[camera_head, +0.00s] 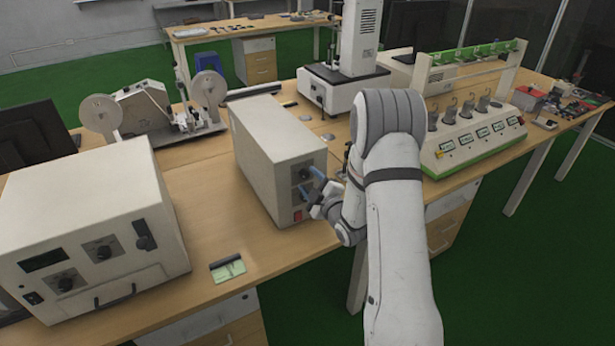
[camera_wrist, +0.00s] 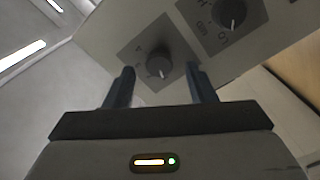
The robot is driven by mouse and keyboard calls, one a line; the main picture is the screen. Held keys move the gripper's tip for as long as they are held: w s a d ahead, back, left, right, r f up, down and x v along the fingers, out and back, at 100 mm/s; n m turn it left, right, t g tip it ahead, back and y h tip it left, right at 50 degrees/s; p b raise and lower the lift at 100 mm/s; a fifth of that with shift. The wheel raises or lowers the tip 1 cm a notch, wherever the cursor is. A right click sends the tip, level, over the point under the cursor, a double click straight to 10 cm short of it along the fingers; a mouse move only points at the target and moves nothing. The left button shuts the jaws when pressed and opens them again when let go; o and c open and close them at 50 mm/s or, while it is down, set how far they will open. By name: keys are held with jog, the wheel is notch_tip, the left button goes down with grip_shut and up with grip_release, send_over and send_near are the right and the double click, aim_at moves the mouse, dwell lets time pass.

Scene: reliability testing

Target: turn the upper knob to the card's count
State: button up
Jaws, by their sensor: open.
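The tall beige box (camera_head: 262,150) stands on the bench, its narrow front carrying an upper knob (camera_head: 305,172) and a lower one, partly covered by my gripper (camera_head: 310,183). In the wrist view, one dark knob (camera_wrist: 158,60) on a grey square lies between my open fingertips (camera_wrist: 160,71), with a gap on both sides. It appears to be the upper one, as the bench shows beyond the other knob (camera_wrist: 228,13). Its white pointer line points toward the picture's bottom. The card (camera_head: 228,270), pale green with dark marks, lies flat on the bench; its count is too small to read.
A red switch (camera_head: 297,215) sits low on the box front. A wide cream oven-like unit (camera_head: 95,225) with knobs and a handle stands left. A green-based tester (camera_head: 475,140) stands right. Bare bench (camera_head: 285,255) lies in front of the box.

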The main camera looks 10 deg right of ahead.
jog(key=shift+w+a, duration=0.2)
jog(key=shift+w, duration=0.45)
